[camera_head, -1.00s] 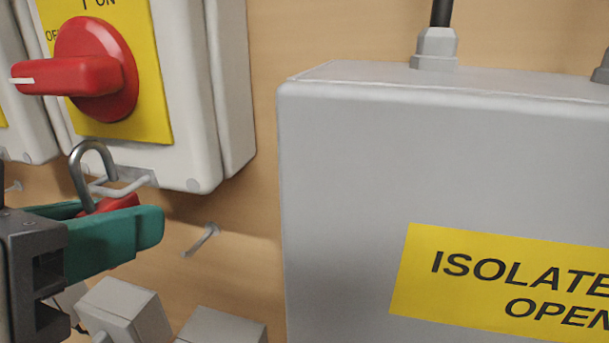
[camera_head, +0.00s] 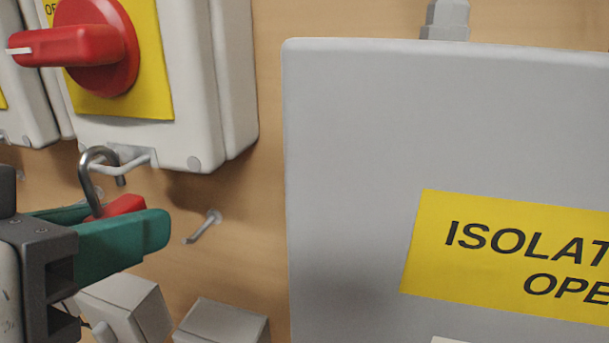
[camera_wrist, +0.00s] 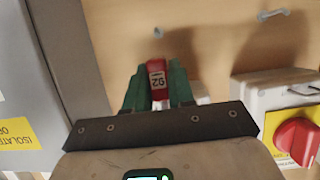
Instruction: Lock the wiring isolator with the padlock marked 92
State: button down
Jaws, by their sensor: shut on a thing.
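The red padlock (camera_head: 124,205) is held between the green jaws of my gripper (camera_head: 125,222). Its steel shackle (camera_head: 88,180) points up, and the short leg's free end stands clear above the body, so it is open. In the wrist view, the padlock (camera_wrist: 157,80) shows the mark 92, upside down. The isolator (camera_head: 190,140) is a white box with a yellow plate and a red handle (camera_head: 80,45) turned left toward OFF. A wire loop (camera_head: 135,163) sticks out at its bottom. The shackle's bend overlaps this loop; whether it passes through is unclear.
A large grey box (camera_head: 350,150) with a yellow ISOLATE label (camera_head: 500,255) stands to the right. A metal peg (camera_head: 203,227) sticks out of the wooden board right of my gripper. Small grey boxes (camera_head: 125,310) lie below. Another white isolator (camera_head: 22,105) is at the left edge.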

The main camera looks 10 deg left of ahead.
jog(key=shift+f, duration=0.25)
jog(key=c, duration=0.9)
grip_release()
jog(key=shift+s, duration=0.1)
jog(key=b+v, duration=0.2)
jog(key=v, duration=0.8)
jog(key=shift+s, duration=0.4)
